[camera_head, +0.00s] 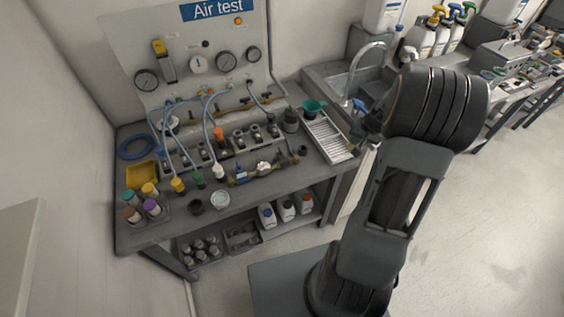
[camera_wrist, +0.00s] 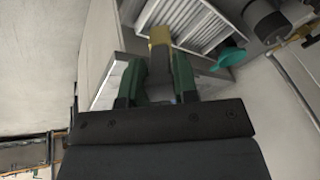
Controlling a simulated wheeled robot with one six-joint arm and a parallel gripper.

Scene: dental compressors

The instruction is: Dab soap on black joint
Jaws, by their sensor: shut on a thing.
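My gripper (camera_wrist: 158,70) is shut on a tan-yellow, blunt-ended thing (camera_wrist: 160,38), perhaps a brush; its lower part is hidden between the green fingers. In the head view the tan tip (camera_head: 354,146) shows beside the bench's right end, at the ribbed tray. Several dark joints (camera_head: 256,133) sit in a row of grey blocks at mid-bench. I cannot tell which is the task's joint. A pale round dish (camera_head: 220,199), possibly soap, stands at the front edge.
Blue hoses (camera_head: 184,135) hang before the gauge panel (camera_head: 192,62). Coloured-top jars (camera_head: 150,207) stand front left. A sink (camera_head: 335,82) lies behind right.

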